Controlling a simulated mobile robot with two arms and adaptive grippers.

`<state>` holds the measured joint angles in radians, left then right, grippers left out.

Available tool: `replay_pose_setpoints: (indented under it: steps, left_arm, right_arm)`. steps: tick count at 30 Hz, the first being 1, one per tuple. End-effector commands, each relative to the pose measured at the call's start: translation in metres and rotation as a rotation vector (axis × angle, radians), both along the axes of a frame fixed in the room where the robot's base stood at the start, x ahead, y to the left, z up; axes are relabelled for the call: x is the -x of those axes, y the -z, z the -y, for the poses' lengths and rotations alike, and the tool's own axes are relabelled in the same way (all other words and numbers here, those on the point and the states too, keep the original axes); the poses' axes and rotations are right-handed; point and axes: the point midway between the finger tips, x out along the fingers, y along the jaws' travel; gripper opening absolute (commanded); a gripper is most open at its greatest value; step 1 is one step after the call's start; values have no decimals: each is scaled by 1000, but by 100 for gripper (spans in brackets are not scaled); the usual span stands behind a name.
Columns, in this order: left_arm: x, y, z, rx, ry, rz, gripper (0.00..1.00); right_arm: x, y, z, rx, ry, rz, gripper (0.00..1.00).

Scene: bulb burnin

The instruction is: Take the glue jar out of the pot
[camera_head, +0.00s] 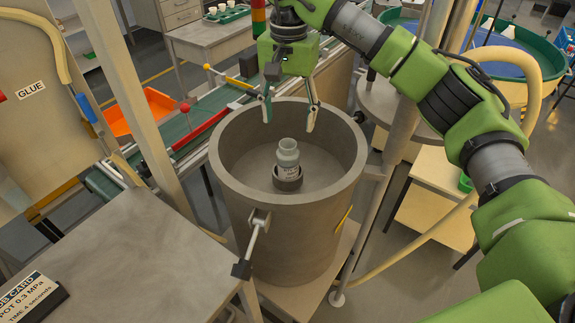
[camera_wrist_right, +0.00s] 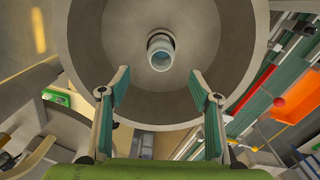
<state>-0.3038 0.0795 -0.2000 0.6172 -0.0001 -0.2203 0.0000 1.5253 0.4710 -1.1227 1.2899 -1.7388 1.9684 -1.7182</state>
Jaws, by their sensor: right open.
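The glue jar (camera_head: 288,156) is a small pale grey-green jar with a narrower neck. It stands upright in a dark round holder (camera_head: 287,179) on the floor of the large grey pot (camera_head: 230,192). In the right wrist view the jar (camera_wrist_right: 160,52) shows from above, beyond the fingertips. The pot's wall (camera_wrist_right: 88,50) surrounds it there. My right gripper (camera_head: 290,113) is open and empty, with its fingers pointing down over the pot's far rim, above and apart from the jar. In the wrist view the right gripper (camera_wrist_right: 160,84) has its fingers spread wide. My left gripper is not in view.
A grey table (camera_head: 150,262) with a card (camera_head: 30,298) stands at the front left. A lever (camera_head: 252,243) sticks out from the pot's front. Frame posts and a conveyor (camera_head: 205,112) with an orange bin (camera_head: 143,112) stand to the left. A post (camera_head: 395,150) stands close on the right.

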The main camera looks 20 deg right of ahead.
Motion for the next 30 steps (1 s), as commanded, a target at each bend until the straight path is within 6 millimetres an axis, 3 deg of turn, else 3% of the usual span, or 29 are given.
replay_pose_setpoints:
  steps: [12,20,30]
  left_arm:
    - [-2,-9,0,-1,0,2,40]
    - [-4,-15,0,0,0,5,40]
    - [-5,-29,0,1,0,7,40]
  right_arm:
    - [1,72,0,0,0,-3,58]
    - [0,91,0,0,0,-2,58]
    - [-3,134,-1,-1,-1,-1,58]
